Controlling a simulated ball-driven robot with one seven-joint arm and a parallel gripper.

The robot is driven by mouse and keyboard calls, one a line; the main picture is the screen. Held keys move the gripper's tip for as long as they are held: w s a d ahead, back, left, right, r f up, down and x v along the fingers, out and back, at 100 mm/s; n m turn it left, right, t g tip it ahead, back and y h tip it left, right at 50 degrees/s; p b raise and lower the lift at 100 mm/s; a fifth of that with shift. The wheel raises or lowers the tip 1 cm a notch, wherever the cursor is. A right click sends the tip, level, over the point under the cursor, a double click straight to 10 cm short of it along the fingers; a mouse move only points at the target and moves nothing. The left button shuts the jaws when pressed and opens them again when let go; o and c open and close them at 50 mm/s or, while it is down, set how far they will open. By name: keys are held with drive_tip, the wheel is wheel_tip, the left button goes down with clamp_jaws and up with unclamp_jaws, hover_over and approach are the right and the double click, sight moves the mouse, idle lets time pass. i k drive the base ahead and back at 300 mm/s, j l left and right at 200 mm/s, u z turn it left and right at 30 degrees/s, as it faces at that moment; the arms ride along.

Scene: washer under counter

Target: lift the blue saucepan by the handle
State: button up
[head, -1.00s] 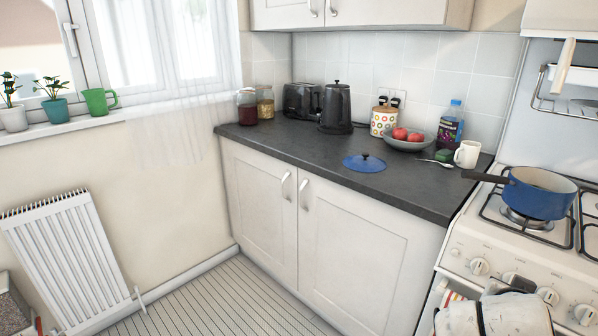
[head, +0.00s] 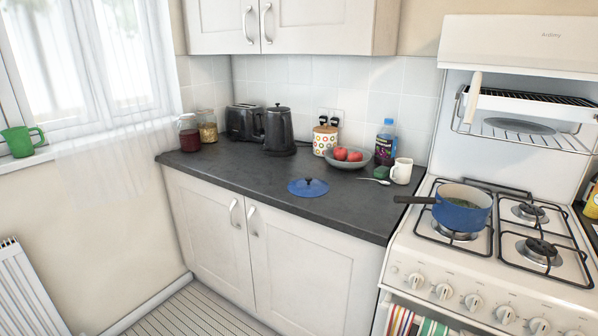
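The blue saucepan (head: 462,214) sits upright on the front left burner of the white gas stove (head: 420,254). Something green shows inside it. Its dark handle (head: 415,200) points left, over the stove's left edge toward the counter. A blue lid (head: 308,187) with a dark knob lies apart from the pan on the dark counter (head: 340,212). My gripper is not in view.
A white mug (head: 401,171), a spoon (head: 374,181) and a green sponge-like thing (head: 381,172) lie near the handle. A bowl of red fruit (head: 348,158), a purple bottle (head: 386,143) and a black kettle (head: 279,131) stand behind. The counter front is clear.

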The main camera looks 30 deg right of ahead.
sight(440, 206)
drive_tip(key=l+z, duration=0.1)
drive_tip(key=z, duration=1.1)
drive_tip(key=i+j, duration=0.1)
drive_tip(key=j, duration=0.3)
drive_tip(key=i+j, duration=0.1)
drive_tip(key=j, duration=0.75)
drive_tip(key=i+j, duration=0.15)
drive_tip(key=j, duration=0.25)
